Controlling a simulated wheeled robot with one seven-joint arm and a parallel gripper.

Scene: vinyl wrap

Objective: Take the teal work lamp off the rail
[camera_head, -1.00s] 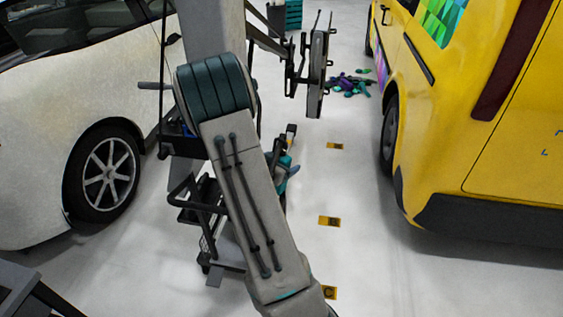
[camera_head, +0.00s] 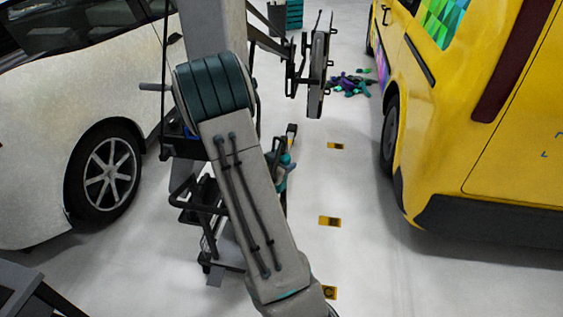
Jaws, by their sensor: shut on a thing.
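A small teal and dark shape (camera_head: 286,160) shows just right of my big grey arm link, beside the dark trolley. It may be the teal work lamp or a part of my wrist; I cannot tell which. A narrow dark piece with a light patch stands at its upper end. My gripper's fingers do not show, and my arm link covers the area left of the shape. I cannot make out the rail or whether the lamp touches it.
A dark trolley (camera_head: 196,207) stands behind my arm. A white car (camera_head: 50,190) is at left, a yellow van (camera_head: 455,140) at right. The floor between arm and van is clear, with yellow markers (camera_head: 330,221).

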